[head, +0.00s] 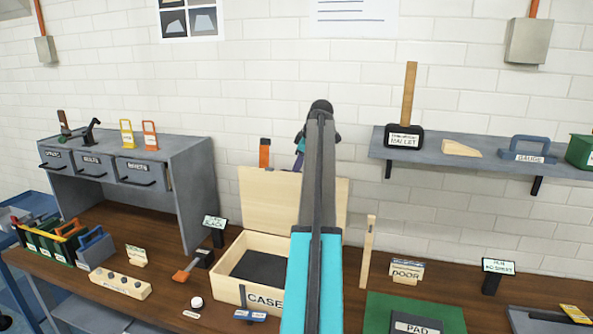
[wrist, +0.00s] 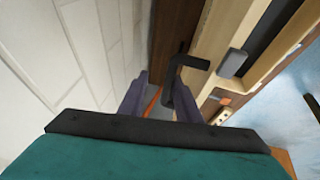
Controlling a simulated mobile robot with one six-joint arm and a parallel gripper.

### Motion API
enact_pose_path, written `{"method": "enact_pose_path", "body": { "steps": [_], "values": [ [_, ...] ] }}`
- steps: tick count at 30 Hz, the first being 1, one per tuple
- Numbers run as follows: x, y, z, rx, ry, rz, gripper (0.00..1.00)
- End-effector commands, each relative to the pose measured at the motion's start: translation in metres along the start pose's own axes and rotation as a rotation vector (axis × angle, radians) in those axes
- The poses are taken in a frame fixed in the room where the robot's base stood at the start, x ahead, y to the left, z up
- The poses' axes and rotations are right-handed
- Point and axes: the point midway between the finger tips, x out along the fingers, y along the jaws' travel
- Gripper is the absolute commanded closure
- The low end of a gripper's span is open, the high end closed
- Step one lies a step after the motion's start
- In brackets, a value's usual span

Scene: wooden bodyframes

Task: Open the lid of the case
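The case (head: 232,285) is a pale wooden box with a CASE label on its front, standing on the bench in the head view. Its lid (head: 268,196) stands raised at the back, near upright, and the dark interior (head: 262,267) shows. My arm crosses in front and hides the right part of the case and lid. My gripper (head: 301,150) is above the lid's top edge, partly hidden by the arm. In the wrist view its two purple fingers (wrist: 160,88) are apart with nothing visible held between them. Pale wooden edges (wrist: 204,50) lie to their right; I cannot tell whether they are the case.
A grey drawer unit (head: 185,190) stands left, with a small sign (head: 214,224) between it and the case. An upright wooden stick (head: 368,250) and a green mat (head: 385,305) are to the right. A wall shelf (head: 465,160) holds a mallet (head: 404,138).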

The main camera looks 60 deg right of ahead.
Motion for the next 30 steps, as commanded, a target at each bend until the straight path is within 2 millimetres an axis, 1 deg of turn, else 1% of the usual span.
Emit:
{"method": "enact_pose_path", "body": {
  "steps": [8,20,21,26,30],
  "values": [
    [-0.024,0.001,0.001,0.000,0.000,0.004,0.71],
    [-0.083,0.001,0.000,0.000,0.000,0.003,0.71],
    [-0.091,0.001,0.000,0.000,0.000,0.003,0.71],
    [-0.117,0.001,-0.001,0.000,0.000,0.001,0.71],
    [-0.129,0.000,-0.002,-0.002,0.000,0.001,0.71]
  ]
}}
